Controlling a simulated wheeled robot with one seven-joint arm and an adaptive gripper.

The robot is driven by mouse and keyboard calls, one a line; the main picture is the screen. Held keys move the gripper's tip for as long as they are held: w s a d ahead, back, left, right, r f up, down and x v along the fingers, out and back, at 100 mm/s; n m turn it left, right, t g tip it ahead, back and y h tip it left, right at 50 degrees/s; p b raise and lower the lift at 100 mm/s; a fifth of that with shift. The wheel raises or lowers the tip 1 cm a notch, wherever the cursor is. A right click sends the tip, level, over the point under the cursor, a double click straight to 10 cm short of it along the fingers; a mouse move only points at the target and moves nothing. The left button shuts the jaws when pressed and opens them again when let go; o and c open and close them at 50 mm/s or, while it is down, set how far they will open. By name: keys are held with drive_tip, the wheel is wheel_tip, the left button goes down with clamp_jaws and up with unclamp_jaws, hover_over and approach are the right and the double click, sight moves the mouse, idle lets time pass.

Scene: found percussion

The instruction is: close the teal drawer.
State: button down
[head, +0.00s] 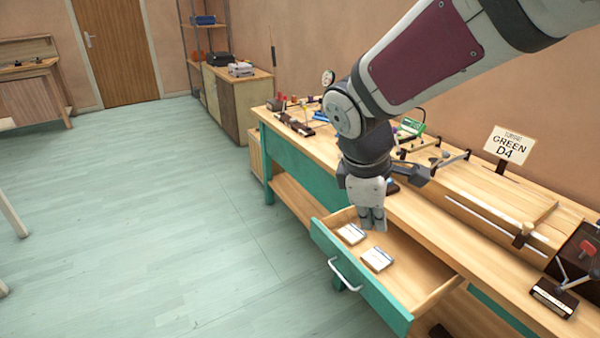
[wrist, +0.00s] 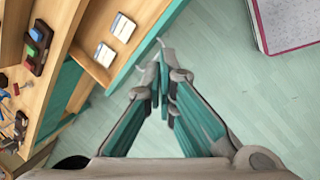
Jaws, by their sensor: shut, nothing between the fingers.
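The teal drawer (head: 375,290) is pulled well out from the workbench, with a teal front, a pale metal handle (head: 345,275) and a light wood inside. Two small white-and-blue boxes (head: 377,259) lie in it. In the head view my gripper (head: 373,226) points down and overlaps the drawer's far left part. In the wrist view the drawer front (wrist: 149,48) runs diagonally at the upper left, close to my fingertips (wrist: 160,70). My gripper is shut and empty. I cannot tell its height or whether it touches the drawer.
The workbench top (head: 432,220) carries small tools, a long wooden box and a sign (head: 508,146) reading "GREEN D4". A lower shelf (head: 300,205) shows beneath it. The floor (head: 150,230) left of the drawer is clear. A cabinet (head: 236,100) stands farther back.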

drive_tip(key=w+a+f+n+b, duration=0.35)
drive_tip(key=w+f+n, duration=0.35)
drive_tip(key=f, duration=0.4)
drive_tip(key=n+b, duration=0.1)
drive_tip(key=n, duration=0.2)
approach(336, 271)
drive_tip(key=shift+h, duration=0.4)
drive_tip(key=shift+w+d+b+x, duration=0.2)
drive_tip(key=shift+b+x, duration=0.45)
drive_tip(key=shift+x, duration=1.05)
drive_tip(key=shift+w+d+b+x, duration=0.15)
drive_tip(key=shift+b+x, duration=0.45)
drive_tip(key=shift+x, duration=1.1)
drive_tip(key=shift+r, duration=0.15)
drive_tip(key=w+d, duration=0.3)
drive_tip(key=d, duration=0.3)
drive_tip(key=w+d+p, duration=0.1)
drive_tip(key=w+d, duration=0.2)
drive_tip(key=d, duration=0.4)
drive_tip(key=w+d+p, duration=0.1)
drive_tip(key=w+d, duration=0.3)
drive_tip(key=d, duration=0.3)
drive_tip(key=shift+d, duration=0.2)
